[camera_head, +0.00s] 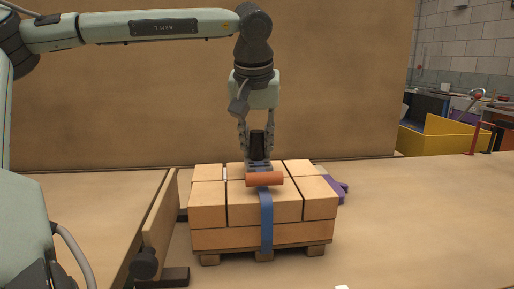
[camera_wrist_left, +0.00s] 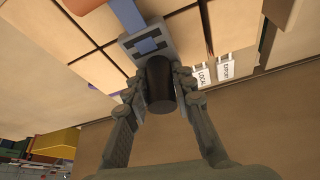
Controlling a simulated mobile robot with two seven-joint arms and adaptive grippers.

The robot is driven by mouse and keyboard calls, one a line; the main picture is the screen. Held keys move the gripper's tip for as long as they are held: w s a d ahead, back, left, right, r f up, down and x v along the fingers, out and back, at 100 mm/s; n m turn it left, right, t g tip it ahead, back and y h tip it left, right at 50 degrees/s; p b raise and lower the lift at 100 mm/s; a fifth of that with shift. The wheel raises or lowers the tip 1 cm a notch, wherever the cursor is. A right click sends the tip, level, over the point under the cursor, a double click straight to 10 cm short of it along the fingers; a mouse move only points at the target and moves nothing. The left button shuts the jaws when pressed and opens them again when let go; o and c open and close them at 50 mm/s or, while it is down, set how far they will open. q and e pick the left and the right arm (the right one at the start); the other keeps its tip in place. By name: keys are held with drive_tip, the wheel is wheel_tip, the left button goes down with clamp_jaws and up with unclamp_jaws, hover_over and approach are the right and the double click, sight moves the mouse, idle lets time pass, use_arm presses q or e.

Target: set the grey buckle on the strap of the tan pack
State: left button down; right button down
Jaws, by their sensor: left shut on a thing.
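The tan pack (camera_head: 208,213) is a block of bricks on a low wooden pallet. A blue strap (camera_head: 266,222) runs down its front face and over its top; it also shows in the left wrist view (camera_wrist_left: 127,15). The grey buckle (camera_head: 259,166), slotted with a dark upright handle, is at the top of the pack by the strap. In the left wrist view the strap meets the buckle (camera_wrist_left: 148,44); I cannot tell if it is threaded. My left gripper (camera_head: 257,141) is shut on the buckle's dark handle (camera_wrist_left: 160,85), pointing down. My right gripper is out of view.
An orange-brown cylinder (camera_head: 264,179) lies across the strap just in front of the buckle. A purple piece (camera_head: 341,188) sits at the pack's right. A wooden upright board (camera_head: 160,215) stands left. White labels (camera_wrist_left: 214,71) lie behind the buckle. The tabletop at right is clear.

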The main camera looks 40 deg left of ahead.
sight(255, 167)
use_arm(q)
drive_tip(key=shift+f, duration=0.4)
drive_tip(key=shift+f, duration=0.1)
drive_tip(key=c, duration=1.3)
unclamp_jaws()
drive_tip(key=v, duration=1.2)
